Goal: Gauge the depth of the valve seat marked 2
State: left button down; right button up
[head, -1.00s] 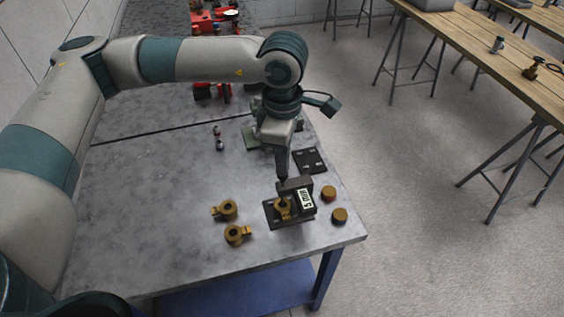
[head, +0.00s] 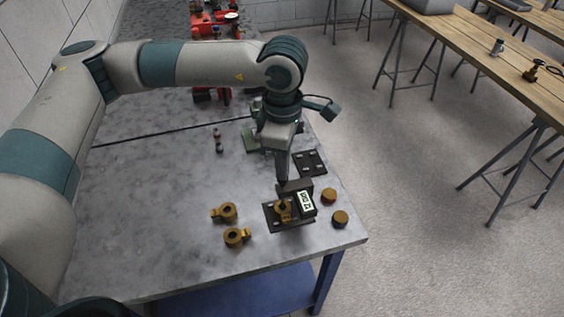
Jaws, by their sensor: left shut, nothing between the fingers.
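A small dark gauge fixture (head: 273,222) stands near the front right corner of the grey bench. A brass valve piece (head: 285,213) sits in it, under a dark upper block. A white display (head: 306,203) with dark characters faces me on its right; the characters are too small to read surely. My left gripper (head: 283,182) points down, shut and empty, with its tips at the top of the dark block; I cannot tell whether they touch. Two more brass pieces, one behind (head: 224,212) and one in front (head: 237,236), lie to the left. No mark 2 is legible. My right gripper is out of view.
Two round brass caps, one farther (head: 329,195) and one nearer (head: 340,219), stand right of the fixture, close to the bench edge. A dark plate (head: 310,162) lies behind. Red pump parts (head: 212,22) are at the back. The bench's left middle is clear.

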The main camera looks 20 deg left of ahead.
pick_arm(q)
jog(key=shift+r, duration=0.15)
notch_tip(320, 180, up, 7)
jog(key=p, duration=0.1)
dwell(0.9)
dwell(0.6)
